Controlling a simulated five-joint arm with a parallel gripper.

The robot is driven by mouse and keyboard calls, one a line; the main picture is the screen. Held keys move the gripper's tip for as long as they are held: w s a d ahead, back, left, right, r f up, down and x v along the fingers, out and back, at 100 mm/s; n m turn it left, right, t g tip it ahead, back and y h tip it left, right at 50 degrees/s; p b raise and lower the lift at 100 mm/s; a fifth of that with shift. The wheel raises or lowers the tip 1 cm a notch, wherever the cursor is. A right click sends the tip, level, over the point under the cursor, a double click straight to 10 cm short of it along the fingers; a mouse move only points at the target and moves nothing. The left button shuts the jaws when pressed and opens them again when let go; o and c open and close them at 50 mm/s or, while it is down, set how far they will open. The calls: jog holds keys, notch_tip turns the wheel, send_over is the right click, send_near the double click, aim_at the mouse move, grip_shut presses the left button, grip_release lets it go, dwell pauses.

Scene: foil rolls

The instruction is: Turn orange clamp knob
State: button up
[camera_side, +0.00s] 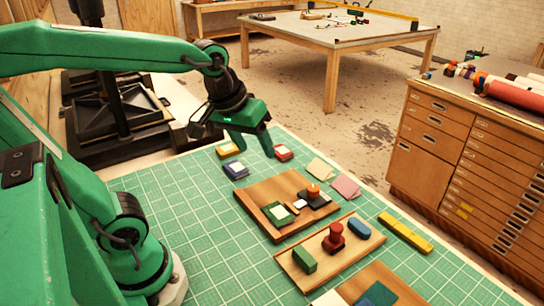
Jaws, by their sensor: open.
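The orange knob (313,191) stands on a dark clamp piece (316,202) toward the right of a wooden board (262,187) on the green mat. A small white piece (299,204) and a green square pad (277,214) lie to its left on the same board. My green gripper (254,154) hangs above the far end of the mat, left of and farther back than the knob. Its two fingers point down, apart, with nothing seen between them. The gripper is clear of the knob and the board.
Small yellow, blue and red pads (235,171) lie near my gripper. Yellow and pink paper squares (345,187) lie beyond the knob. A nearer board (299,275) carries a green block, a red knobbed piece and a blue oval. A yellow bar (405,233) lies right.

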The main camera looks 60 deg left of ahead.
jog(key=w+a+f+n+g, duration=0.15)
jog(key=w+f+n, duration=0.25)
jog(key=w+n, duration=0.55)
jog(key=n+g, duration=0.3)
jog(key=n, duration=0.3)
send_near(313, 187)
jog(key=shift+s+d+f+t, duration=0.1)
jog(key=shift+s+f+t, duration=0.2)
jog(key=shift+s, duration=0.15)
jog(key=shift+w+f+n, duration=0.2)
jog(key=shift+f+n, duration=0.1)
jog(key=shift+n, duration=0.05)
jog(key=shift+f, duration=0.15)
jog(key=shift+w+f, duration=0.1)
jog(key=shift+f, duration=3.65)
jog(key=c, duration=1)
